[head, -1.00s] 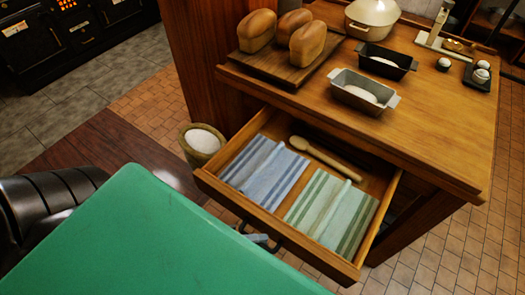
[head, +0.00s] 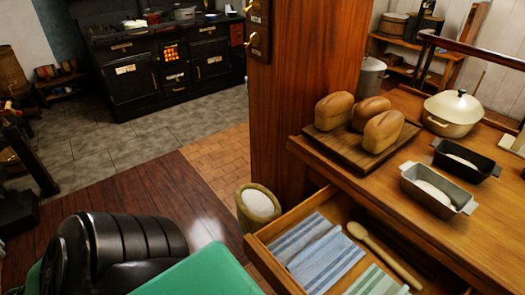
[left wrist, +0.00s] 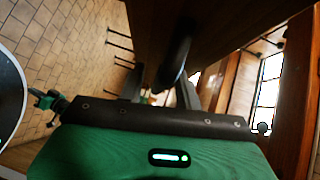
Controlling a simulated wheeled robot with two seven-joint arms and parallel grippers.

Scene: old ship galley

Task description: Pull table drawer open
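The table drawer (head: 268,240) is pulled open at the lower right of the head view, with its front part cut off by the frame's bottom edge. In the left wrist view, a dark curved handle (left wrist: 178,48) hangs from the wooden drawer front (left wrist: 215,30). My left gripper (left wrist: 162,92) has its two fingers apart, with a gap between them and the handle's end close to the right finger. Whether they touch is not clear.
The drawer holds a blue striped cloth (head: 318,252), a green striped cloth (head: 375,283) and a wooden spoon (head: 385,255). Loaves on a board (head: 345,148), tins and a pot (head: 453,112) stand on the tabletop (head: 400,215).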

